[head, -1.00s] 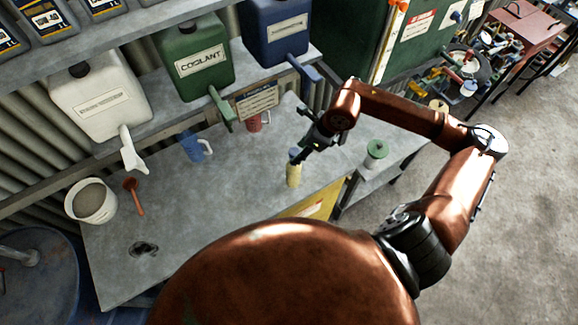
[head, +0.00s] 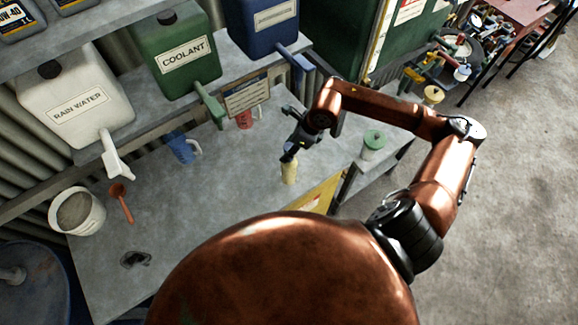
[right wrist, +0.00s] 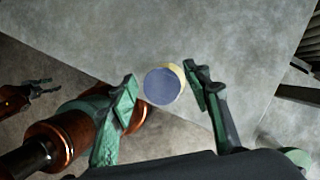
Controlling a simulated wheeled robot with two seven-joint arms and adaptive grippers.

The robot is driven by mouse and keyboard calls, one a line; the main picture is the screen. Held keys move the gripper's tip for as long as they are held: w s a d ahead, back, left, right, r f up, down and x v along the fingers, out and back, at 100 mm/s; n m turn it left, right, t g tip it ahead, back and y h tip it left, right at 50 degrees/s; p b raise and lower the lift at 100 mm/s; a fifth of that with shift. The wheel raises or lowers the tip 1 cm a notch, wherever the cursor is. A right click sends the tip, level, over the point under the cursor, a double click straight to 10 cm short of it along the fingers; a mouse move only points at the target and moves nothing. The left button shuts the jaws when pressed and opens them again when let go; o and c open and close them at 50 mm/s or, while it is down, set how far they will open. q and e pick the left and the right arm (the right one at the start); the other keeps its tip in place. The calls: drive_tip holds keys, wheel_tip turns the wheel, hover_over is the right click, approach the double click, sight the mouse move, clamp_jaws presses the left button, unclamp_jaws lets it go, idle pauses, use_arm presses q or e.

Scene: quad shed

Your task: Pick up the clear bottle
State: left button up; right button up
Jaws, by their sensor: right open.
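A small bottle (head: 289,174) with a pale yellowish body stands upright near the workbench's right edge; it is the only likely clear bottle. In the right wrist view its round blue cap (right wrist: 162,86) shows from above, between the fingers. My right gripper (head: 290,150) is over the bottle's top, pointing down. In the right wrist view the right gripper (right wrist: 161,93) is open, one finger on each side of the cap, with visible gaps. My left gripper (right wrist: 42,88) shows small at the left of the right wrist view; its jaw state is unclear.
On the workbench (head: 215,215) are a blue jug (head: 179,147), a red mug (head: 244,119), an orange scoop (head: 121,203) and a white bucket (head: 77,211). Large canisters stand on a shelf behind. A green-lidded container (head: 373,144) is to the right. The bench's middle is clear.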

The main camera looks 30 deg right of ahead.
sight(289, 165)
drive_tip(key=p+x, duration=0.2)
drive_tip(key=x, duration=0.2)
drive_tip(key=shift+w+f, duration=0.15)
drive_tip(key=shift+f, duration=0.4)
drive_tip(key=shift+c, duration=0.3)
clamp_jaws()
drive_tip(key=shift+w+r, duration=0.1)
